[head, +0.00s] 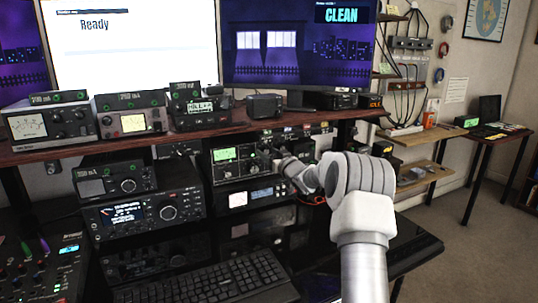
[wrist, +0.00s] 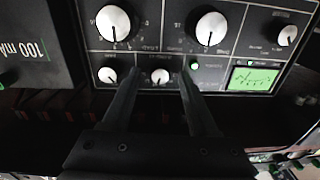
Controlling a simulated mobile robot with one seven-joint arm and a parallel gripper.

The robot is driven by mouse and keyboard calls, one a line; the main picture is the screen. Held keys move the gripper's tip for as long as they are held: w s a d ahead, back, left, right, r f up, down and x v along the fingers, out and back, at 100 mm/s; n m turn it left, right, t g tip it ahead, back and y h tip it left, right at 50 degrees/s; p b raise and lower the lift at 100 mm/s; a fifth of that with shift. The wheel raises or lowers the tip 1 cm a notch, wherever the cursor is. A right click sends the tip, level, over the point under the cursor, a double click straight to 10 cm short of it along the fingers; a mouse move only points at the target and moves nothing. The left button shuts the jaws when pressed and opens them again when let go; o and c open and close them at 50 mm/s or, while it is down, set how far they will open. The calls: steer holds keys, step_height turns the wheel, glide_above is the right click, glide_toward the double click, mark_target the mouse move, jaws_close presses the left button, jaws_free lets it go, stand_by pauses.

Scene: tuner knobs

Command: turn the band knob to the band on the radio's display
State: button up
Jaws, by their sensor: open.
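The radio tuner (head: 262,157) is a dark box under the shelf in the head view, with a green display (head: 224,154). In the wrist view its panel (wrist: 160,45) appears upside down, with the green display (wrist: 252,80) at right. It has two large white knobs, one at left (wrist: 113,23) and one in the middle (wrist: 211,28), and smaller knobs. My gripper (wrist: 160,72) is open. Its fingers reach toward the panel on either side of a small white knob (wrist: 160,76); contact is unclear. Labels and the display's band are unreadable, so I cannot tell which knob is the band knob.
A box marked 100 mA (wrist: 30,48) stands close beside the panel in the wrist view. The wooden shelf (head: 190,137) runs above the tuner in the head view. A transceiver (head: 140,212) stands to the left, and a keyboard (head: 225,280) lies in front.

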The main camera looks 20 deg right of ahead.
jaws_close()
stand_by(0.4)
steer(key=shift+f+n+b, duration=0.1)
steer(key=shift+n+b, duration=0.45)
steer(key=shift+n, duration=0.45)
steer(key=shift+n+b, duration=0.8)
steer(key=shift+n, duration=1)
jaws_free()
